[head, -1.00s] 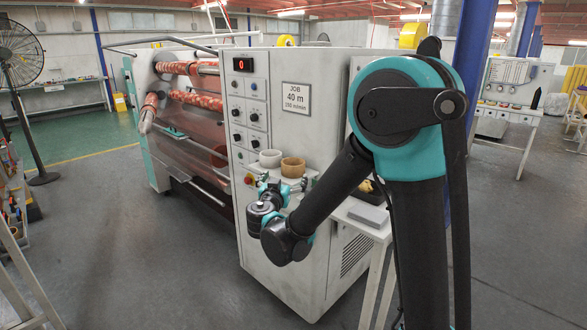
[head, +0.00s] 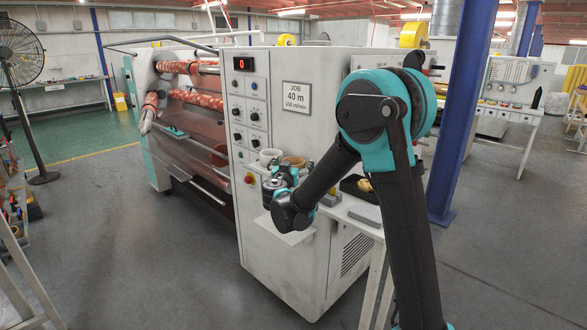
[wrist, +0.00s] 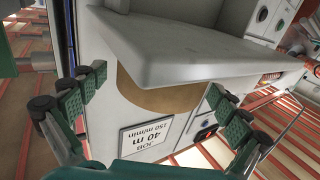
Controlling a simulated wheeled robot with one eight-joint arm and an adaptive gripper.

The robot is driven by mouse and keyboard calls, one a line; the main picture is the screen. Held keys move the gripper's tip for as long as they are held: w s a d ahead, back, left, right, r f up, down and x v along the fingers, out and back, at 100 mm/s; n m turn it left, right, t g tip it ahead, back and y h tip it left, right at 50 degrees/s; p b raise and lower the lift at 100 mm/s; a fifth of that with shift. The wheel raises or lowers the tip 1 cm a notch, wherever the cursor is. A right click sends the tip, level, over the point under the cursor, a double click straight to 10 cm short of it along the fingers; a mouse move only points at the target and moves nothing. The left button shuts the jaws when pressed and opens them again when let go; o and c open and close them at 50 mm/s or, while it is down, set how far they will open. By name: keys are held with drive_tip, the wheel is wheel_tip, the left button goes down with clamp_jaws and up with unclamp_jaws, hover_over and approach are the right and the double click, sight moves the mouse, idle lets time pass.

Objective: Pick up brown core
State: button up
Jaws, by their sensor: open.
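In the head view, my gripper (head: 277,183) is in front of and a little below the cores, and my wrist hides part of the place. In the upside-down wrist view, the brown core (wrist: 150,98) shows between the spread green-padded fingers of my gripper (wrist: 155,105). A pale shelf (wrist: 190,50) covers part of the core there. The fingers are open, with visible gaps to the core on both sides.
A lower pale ledge (head: 288,234) sticks out from the machine below my wrist. A side table (head: 363,213) with a black tray (head: 352,186) is at the right. The control panel (head: 248,108) rises above the cores.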

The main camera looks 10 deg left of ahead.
drive_tip(key=c, duration=1.3)
drive_tip(key=shift+o, duration=0.2)
drive_tip(key=shift+r, duration=0.1)
wheel_tip(320, 180, up, 20)
